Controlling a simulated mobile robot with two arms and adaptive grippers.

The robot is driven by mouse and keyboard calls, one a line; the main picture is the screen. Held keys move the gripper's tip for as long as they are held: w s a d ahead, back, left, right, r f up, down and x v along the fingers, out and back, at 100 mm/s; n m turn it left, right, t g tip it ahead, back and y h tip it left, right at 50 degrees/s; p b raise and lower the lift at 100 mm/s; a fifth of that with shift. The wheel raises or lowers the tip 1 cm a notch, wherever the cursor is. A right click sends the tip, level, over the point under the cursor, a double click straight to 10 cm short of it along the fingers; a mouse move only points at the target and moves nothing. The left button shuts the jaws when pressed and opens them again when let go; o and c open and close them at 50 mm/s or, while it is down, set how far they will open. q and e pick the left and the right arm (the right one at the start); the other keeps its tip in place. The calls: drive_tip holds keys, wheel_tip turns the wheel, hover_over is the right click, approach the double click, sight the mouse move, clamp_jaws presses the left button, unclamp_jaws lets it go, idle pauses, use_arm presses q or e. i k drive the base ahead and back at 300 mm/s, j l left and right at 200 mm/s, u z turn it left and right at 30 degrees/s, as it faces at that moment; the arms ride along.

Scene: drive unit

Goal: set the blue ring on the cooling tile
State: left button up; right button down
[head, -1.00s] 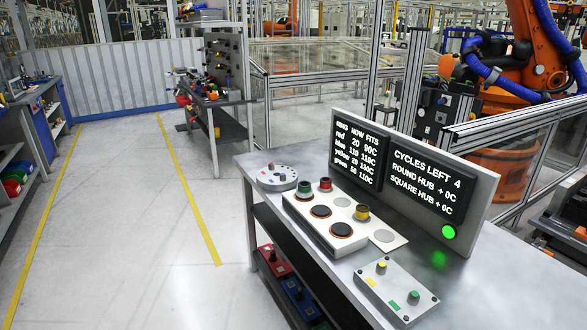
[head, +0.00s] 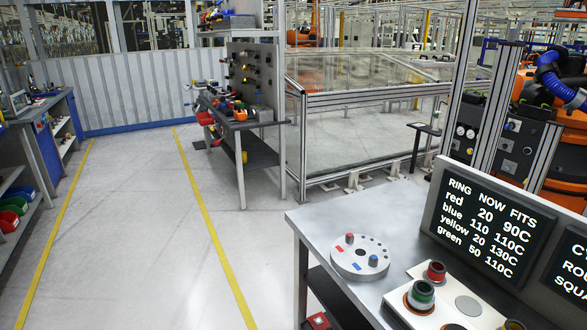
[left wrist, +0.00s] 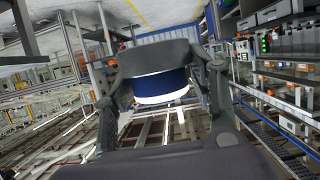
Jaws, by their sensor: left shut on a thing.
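In the left wrist view my left gripper (left wrist: 161,88) is shut on the blue ring (left wrist: 160,84), a dark blue band with a white lower edge. Neither gripper shows in the head view. The workbench (head: 345,215) at the lower right carries a white plate with a red ring (head: 436,271), a green ring (head: 421,294) on a dark pad, and an empty grey disc (head: 468,306). I cannot tell which surface is the cooling tile. The display (head: 493,228) reads blue 110, fits 110C.
A cluttered second bench (head: 240,122) stands farther back; blue-sided shelving (head: 62,130) is at left. The grey floor (head: 150,230) between is open, with yellow lines.

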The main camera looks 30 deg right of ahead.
sight(471, 306)
drive_tip(key=i+z, duration=0.1)
drive_tip(key=i, duration=0.5)
drive_tip(key=i+j+z, duration=0.1)
drive_tip(key=i, duration=0.45)
drive_tip(key=i+j+z, duration=0.1)
drive_tip(key=i, duration=0.5)
drive_tip(key=i+z, duration=0.25)
drive_tip(key=z, duration=0.2)
drive_tip(key=i+z, duration=0.25)
drive_tip(key=z, duration=0.2)
drive_tip(key=i+j+z, duration=0.1)
drive_tip(key=z, duration=0.3)
drive_tip(key=i+j+z, duration=0.2)
drive_tip(key=z, duration=0.25)
drive_tip(key=i+z, duration=0.1)
drive_tip(key=z, duration=1.9)
